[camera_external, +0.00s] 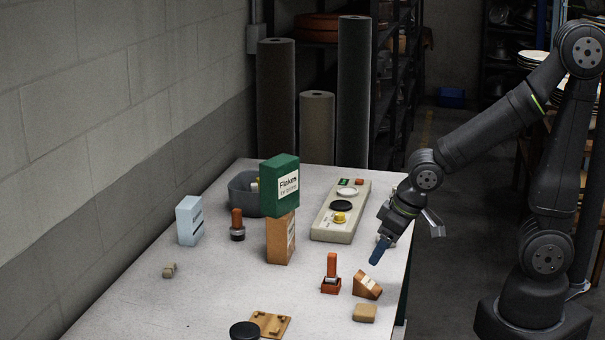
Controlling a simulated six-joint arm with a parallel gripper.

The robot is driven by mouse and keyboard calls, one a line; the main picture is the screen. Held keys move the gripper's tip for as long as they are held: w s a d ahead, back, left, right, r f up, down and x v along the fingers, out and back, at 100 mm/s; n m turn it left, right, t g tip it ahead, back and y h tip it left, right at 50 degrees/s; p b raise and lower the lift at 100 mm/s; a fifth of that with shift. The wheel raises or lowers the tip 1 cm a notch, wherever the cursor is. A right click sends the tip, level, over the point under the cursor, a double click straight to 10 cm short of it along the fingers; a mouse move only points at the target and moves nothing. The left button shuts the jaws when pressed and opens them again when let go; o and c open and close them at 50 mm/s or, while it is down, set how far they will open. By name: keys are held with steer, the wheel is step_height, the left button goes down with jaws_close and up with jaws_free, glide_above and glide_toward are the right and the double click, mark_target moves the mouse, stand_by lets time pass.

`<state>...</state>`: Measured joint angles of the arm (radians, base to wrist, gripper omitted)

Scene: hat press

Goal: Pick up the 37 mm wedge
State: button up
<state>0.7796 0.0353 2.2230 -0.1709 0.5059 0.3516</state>
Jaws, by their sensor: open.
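A brown wedge (367,285) with a pale label on its sloping face sits on the table near its right edge. I cannot read the label, so its size is not confirmed. My gripper (381,250) is above the table's right side, behind and above the wedge and apart from it. Its blue fingertip points down and toward the left. It is open, with nothing seen in it; the gap between the fingers is hard to make out from this side.
A red-handled stamp (331,275) stands just left of the wedge, and a tan block (364,313) lies just in front. An orange box (280,240) carries a green box (279,185). A long panel (341,212) lies behind. The table's (215,300) left-front area is mostly clear.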

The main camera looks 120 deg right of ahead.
mark_target(366, 281)
steer(key=shift+x, duration=2.1)
steer(key=x, duration=0.3)
steer(key=shift+s+a+f, duration=0.1)
steer(key=shift+a+f, duration=0.15)
steer(key=shift+x, duration=0.95)
steer(key=c, duration=1.1)
steer(key=shift+r, duration=0.2)
